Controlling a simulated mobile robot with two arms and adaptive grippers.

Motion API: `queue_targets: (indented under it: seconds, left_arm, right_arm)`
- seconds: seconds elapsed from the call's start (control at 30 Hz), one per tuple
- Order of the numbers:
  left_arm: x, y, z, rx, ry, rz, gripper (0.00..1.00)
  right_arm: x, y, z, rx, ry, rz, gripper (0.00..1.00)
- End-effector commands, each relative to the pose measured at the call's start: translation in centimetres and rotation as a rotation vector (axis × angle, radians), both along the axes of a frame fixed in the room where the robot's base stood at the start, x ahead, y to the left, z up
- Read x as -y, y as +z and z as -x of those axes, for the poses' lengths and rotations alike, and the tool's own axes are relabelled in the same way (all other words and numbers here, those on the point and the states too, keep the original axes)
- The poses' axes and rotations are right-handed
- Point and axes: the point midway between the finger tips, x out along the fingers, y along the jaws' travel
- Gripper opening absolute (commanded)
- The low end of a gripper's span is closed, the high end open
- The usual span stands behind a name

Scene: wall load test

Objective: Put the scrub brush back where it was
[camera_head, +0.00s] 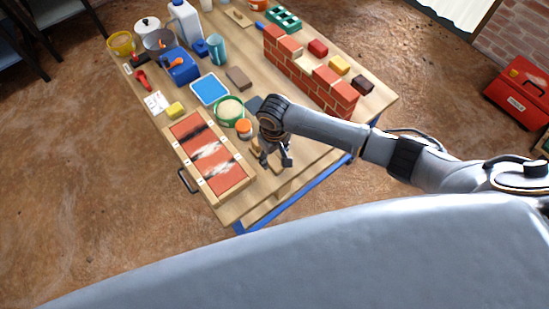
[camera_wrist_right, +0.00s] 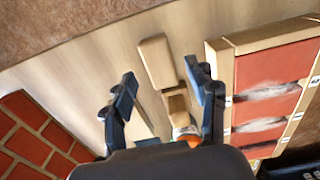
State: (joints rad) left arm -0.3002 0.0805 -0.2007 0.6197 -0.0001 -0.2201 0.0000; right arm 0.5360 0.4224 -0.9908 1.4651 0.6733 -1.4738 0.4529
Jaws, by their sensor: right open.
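My right gripper (camera_head: 276,162) is over the near end of the workbench, pointing down. In the right wrist view its two fingers (camera_wrist_right: 163,90) are spread apart with nothing gripped between them. A pale wooden block (camera_wrist_right: 157,62) with rounded ends lies on the table just beyond the fingertips. A smaller wooden piece (camera_wrist_right: 177,103) lies between the fingers in the picture. One of these may be the scrub brush, but no bristles show and I cannot tell which. In the head view the gripper partly hides this spot. My left gripper is not in view.
A wooden-framed panel of red strips (camera_head: 212,158) lies beside the gripper. An orange-lidded jar (camera_head: 244,128) and a green-rimmed tub (camera_head: 229,110) stand close by. A low brick wall (camera_head: 309,76) runs along the far right side. The table's near edge is close.

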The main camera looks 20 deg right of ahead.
Motion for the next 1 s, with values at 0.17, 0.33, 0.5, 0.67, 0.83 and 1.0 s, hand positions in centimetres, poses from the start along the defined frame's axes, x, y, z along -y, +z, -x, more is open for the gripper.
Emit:
queue_targets:
  seconds: [0.17, 0.33, 0.5, 0.67, 0.83, 1.0]
  left_arm:
    - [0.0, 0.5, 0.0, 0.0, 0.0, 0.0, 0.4]
    - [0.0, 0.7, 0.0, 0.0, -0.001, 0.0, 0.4]
    - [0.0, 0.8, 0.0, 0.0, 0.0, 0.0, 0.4]
    - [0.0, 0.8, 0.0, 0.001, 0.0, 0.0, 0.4]
    - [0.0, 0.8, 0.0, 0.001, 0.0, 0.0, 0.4]
    - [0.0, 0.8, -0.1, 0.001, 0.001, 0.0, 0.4]
  right_arm:
    - [0.0, 4.2, -0.1, 0.005, 0.0, -0.001, 0.58]
    - [0.0, 7.4, -0.1, 0.003, 0.001, -0.001, 0.58]
    - [0.0, 9.0, -0.1, 0.001, -0.001, 0.0, 0.58]
    - [0.0, 9.5, 0.0, 0.0, -0.001, 0.0, 0.58]
    - [0.0, 9.4, 0.0, 0.0, -0.001, 0.0, 0.58]
    - [0.0, 9.4, 0.0, 0.0, -0.001, 0.0, 0.58]
